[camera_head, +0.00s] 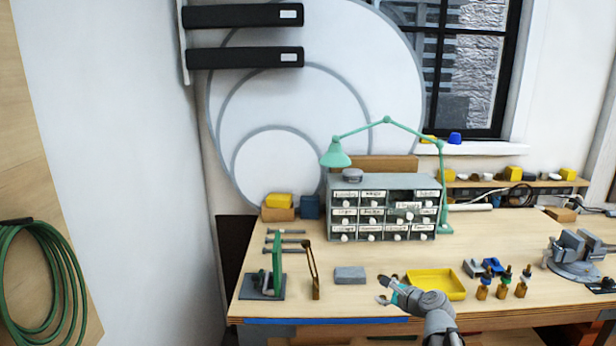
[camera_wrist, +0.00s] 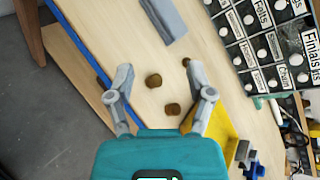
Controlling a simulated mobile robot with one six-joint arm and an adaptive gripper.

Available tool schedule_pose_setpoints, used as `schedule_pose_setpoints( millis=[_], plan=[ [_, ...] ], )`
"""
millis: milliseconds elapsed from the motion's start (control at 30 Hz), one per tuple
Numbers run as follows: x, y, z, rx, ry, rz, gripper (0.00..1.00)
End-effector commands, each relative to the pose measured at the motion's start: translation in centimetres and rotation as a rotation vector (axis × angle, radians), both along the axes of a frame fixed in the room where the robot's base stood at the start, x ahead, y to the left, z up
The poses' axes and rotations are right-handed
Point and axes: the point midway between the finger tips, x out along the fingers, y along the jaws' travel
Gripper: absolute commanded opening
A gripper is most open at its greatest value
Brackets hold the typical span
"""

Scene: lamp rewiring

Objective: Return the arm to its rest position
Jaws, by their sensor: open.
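My gripper (camera_head: 383,291) is over the front part of the workbench (camera_head: 330,300), just left of the yellow tray (camera_head: 450,285). In the wrist view my gripper (camera_wrist: 165,86) has its two fingers spread wide with nothing held between them. Small brown pieces (camera_wrist: 153,80) lie on the wood below and between the fingers. My arm reaches in from the bottom edge of the head view and hides part of the tray's front. A grey block (camera_head: 350,274) lies to the left of and behind the gripper.
A labelled drawer cabinet (camera_head: 384,208) stands behind, with a green lamp (camera_head: 336,154) over it. A green-and-grey stand (camera_head: 264,284) is at left. Small dropper bottles (camera_head: 502,288) and a vise (camera_head: 578,256) are at right. Bare wood lies between the block and cabinet.

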Motion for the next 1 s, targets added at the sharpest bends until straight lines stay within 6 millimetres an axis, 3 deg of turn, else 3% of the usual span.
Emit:
schedule_pose_setpoints(
  millis=[200,400,733,1000],
  plan=[
    [-4.0,4.3,-4.3,-0.446,0.032,0.369,0.68],
    [-8.2,6.0,-7.8,-0.804,0.068,0.742,0.68],
    [-15.2,5.5,-11.0,-1.219,0.153,1.371,0.68],
    [-17.6,4.5,-11.3,-1.319,0.198,1.619,0.68]
  ],
)
